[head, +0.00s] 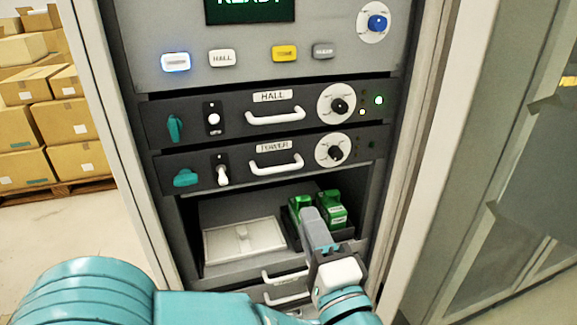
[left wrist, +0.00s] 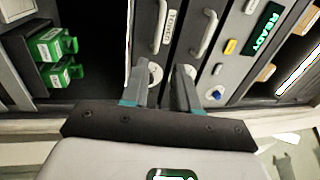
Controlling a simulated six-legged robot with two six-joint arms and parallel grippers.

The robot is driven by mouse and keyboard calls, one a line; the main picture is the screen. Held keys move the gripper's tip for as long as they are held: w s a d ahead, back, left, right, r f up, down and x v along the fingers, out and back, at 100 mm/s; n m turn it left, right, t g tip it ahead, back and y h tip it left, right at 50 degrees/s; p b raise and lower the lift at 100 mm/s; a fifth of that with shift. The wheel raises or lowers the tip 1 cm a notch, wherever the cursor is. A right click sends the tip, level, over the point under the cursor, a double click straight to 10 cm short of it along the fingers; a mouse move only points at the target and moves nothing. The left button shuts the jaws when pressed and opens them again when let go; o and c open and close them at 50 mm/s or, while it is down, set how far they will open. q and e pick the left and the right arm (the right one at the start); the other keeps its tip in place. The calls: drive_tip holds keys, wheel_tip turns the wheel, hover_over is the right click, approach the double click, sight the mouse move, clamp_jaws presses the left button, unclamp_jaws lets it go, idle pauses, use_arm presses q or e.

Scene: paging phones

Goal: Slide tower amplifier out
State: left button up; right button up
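The tower amplifier (head: 205,163) is a dark rack unit with a white bow handle (head: 276,165), a round white dial with a black knob, a toggle tipped down and a teal latch (head: 186,178) lying sideways. Its front looks about level with the unit above, and its lamps look dark. My left gripper (head: 312,215) is below and in front of its right part. In the left wrist view my left gripper (left wrist: 167,70) has its fingers apart, with nothing seen between them, near the tower amplifier's dial (left wrist: 156,74). My right gripper is not in view.
The hall amplifier (head: 180,112) sits above, its latch upright and a green lamp lit. Below is an open bay with a pale lidded tray (head: 243,240) and green blocks (head: 332,210). Cabinet posts flank the rack. Cardboard boxes (head: 45,125) stand at left.

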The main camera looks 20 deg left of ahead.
sight(282, 169)
use_arm(q)
drive_tip(key=p+x, duration=0.2)
drive_tip(key=x, duration=0.5)
drive_tip(key=p+x, duration=0.2)
drive_tip(key=x, duration=0.5)
drive_tip(key=shift+s+a+f+p, duration=0.2)
drive_tip(key=shift+a+f+p, duration=0.05)
drive_tip(key=shift+a+p, duration=0.1)
drive_tip(key=shift+w, duration=0.3)
clamp_jaws()
